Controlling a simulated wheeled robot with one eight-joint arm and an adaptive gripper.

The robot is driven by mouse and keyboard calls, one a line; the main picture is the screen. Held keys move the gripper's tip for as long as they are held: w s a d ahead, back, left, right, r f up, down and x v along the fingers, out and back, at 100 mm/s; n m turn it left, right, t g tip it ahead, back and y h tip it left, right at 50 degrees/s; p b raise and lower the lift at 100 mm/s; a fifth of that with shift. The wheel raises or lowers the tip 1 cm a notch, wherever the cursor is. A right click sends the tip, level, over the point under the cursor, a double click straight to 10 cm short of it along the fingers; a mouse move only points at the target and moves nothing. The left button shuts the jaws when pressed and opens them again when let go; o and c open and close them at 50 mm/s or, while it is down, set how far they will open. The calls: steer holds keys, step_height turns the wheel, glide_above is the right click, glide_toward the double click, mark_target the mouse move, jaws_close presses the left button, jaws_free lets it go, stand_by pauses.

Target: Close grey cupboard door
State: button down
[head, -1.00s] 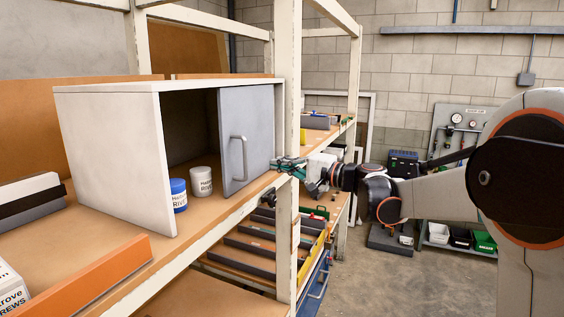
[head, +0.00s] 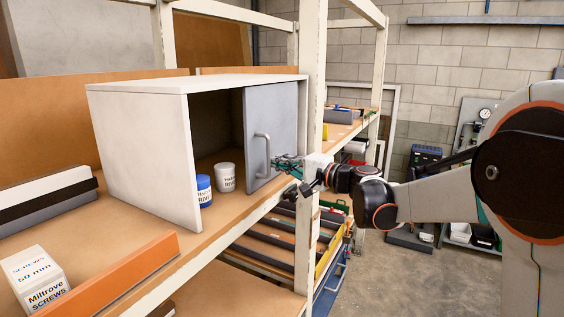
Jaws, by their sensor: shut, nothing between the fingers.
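A white cupboard (head: 140,140) stands on the wooden shelf in the head view. Its grey door (head: 284,115) covers the right part of the front, and the left part is open. The door has a pale vertical bar handle (head: 266,156) near its left edge. My gripper (head: 277,163) is shut and empty in front of the lower right part of the door, just right of the handle. I cannot tell whether its tips touch the door.
A blue-and-white tub (head: 204,191) and a white tub (head: 226,178) stand in the cupboard's open part. A cream rack post (head: 313,130) rises just right of the cupboard. A screws box (head: 38,278) and an orange strip (head: 125,270) are at front left.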

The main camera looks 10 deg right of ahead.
steer(key=s+a+b, duration=0.1)
steer(key=s+a, duration=1)
steer(key=s, duration=0.4)
steer(key=shift+s+a+b, duration=0.2)
steer(key=shift+s+b, duration=0.1)
steer(key=shift+s, duration=0.1)
steer(key=shift+w, duration=0.1)
